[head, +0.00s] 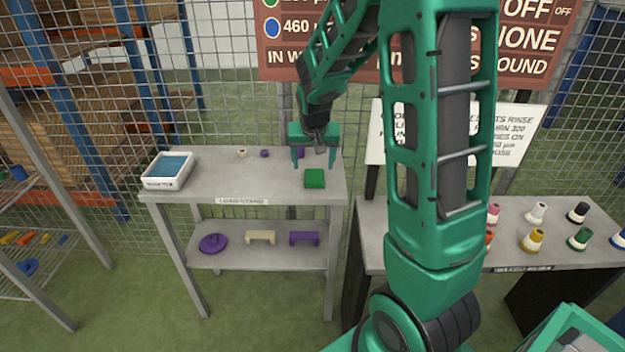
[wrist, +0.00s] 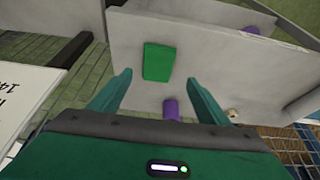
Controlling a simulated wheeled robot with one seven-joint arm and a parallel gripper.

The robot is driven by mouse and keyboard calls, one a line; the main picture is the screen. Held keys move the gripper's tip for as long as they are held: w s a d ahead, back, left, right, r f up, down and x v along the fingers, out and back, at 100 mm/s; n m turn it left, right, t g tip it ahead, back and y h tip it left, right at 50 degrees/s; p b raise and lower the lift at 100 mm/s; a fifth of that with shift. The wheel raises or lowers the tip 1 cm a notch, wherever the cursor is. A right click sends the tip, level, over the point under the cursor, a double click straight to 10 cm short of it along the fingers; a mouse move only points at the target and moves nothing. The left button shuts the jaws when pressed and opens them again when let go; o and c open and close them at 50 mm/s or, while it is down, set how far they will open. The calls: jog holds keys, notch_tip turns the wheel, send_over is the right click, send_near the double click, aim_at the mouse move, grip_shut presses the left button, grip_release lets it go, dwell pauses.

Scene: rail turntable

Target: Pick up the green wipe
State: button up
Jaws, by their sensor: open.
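The green wipe (head: 315,179) is a small green block lying flat on the top of the load stand (head: 235,184), near its right front edge. It also shows in the wrist view (wrist: 158,62), ahead of the fingers and roughly between their lines. My gripper (head: 315,164) is open and empty above the stand, behind the wipe in the head view. In the wrist view its two fingers (wrist: 162,88) are spread apart, and neither touches the wipe.
A white tray with blue inside (head: 151,180) stands at the stand's left end. Small purple (head: 264,153) and cream (head: 242,153) pieces stand at the back; a purple piece (wrist: 170,108) is near my fingers. The lower shelf holds a purple disc (head: 212,243). Another table (head: 510,259) is at right.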

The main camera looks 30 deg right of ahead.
aim_at(314, 176)
jog(key=shift+d+x, duration=0.2)
jog(key=shift+x, duration=3.15)
jog(key=shift+s, duration=0.15)
jog(key=c, duration=1.1)
